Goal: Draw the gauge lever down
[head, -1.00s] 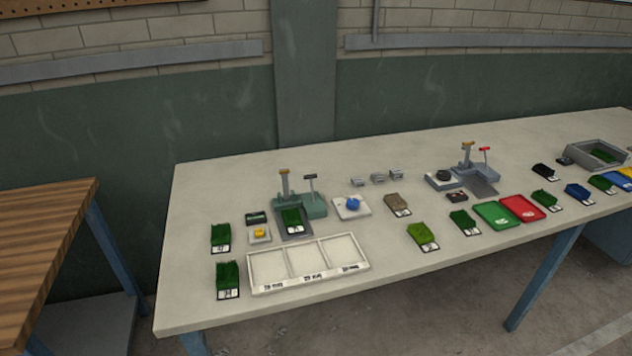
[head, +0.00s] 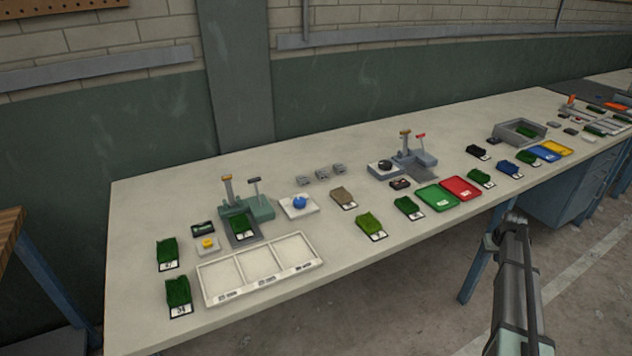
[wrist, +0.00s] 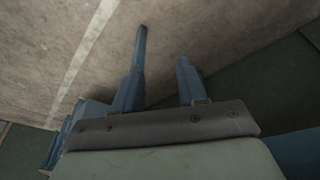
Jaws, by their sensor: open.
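Two devices with levers stand on the long pale bench. The left one, a green gauge (head: 247,209), has an upright post with a tan top and a lever with a dark handle (head: 254,181); a turf sample sits in its tray. The right one, a grey gauge (head: 414,158), has a similar post and a lever with a red handle (head: 421,136). Both levers stand raised. I cannot tell which is meant. My gripper (wrist: 162,45) is open and empty in the wrist view, over the floor, away from both levers. My arm shows at the head view's lower right.
A white three-compartment tray (head: 205,289) lies at the bench's front left. A blue knob (head: 299,202) on a white plate, green tray (head: 436,197), red tray (head: 461,188) and several turf samples crowd the bench. Floor in front of the bench is clear.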

